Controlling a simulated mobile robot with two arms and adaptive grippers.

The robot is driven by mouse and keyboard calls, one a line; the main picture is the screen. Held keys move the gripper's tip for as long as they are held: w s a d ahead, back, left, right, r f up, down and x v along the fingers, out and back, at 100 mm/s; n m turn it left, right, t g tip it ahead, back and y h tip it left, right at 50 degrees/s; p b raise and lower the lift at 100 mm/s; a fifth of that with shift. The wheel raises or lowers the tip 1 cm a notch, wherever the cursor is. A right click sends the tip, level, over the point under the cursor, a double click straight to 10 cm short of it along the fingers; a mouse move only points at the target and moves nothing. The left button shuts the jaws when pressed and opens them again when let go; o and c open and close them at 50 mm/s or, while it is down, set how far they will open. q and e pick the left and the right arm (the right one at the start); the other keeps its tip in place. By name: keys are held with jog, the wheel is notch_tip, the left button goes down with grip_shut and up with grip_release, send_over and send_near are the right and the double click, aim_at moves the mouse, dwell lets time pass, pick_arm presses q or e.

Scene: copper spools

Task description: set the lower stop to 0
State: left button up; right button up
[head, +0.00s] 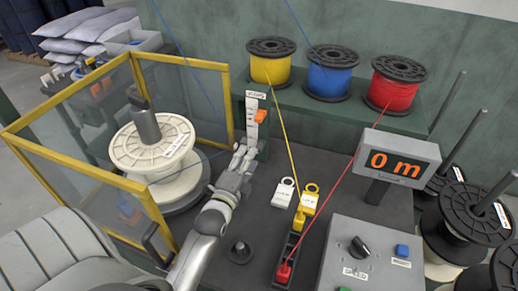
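A green upright post with a white scale (252,112) labelled like "STOPS" stands behind the work table, left of centre. An orange stop (260,116) sits on its right side in the upper part. My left gripper (241,149) is at the lower part of the scale, with its fingertips close against it. The gripper covers that part, so no lower stop can be made out, and I cannot tell whether the fingers hold anything. The scale's figures are too small to read. My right gripper is not in view.
A yellow-framed guard (75,160) surrounds a large white spool (152,148) on the left. Yellow, blue and red spools (398,82) sit on the back shelf, with wires running forward. A display (398,162) reads "0 m". A control box (372,260) stands front right.

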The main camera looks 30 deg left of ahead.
pick_arm(q)
jog(key=b, duration=0.4)
send_near(259, 146)
jog(key=x, duration=0.8)
jog(key=shift+w+f, duration=0.15)
jog(key=shift+f, duration=0.25)
jog(key=shift+x, duration=0.8)
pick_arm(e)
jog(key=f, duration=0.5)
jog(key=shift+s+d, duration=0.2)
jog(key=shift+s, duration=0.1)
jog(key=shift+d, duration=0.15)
pick_arm(q)
grip_shut()
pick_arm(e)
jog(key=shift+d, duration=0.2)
pick_arm(q)
jog(key=shift+f, duration=0.1)
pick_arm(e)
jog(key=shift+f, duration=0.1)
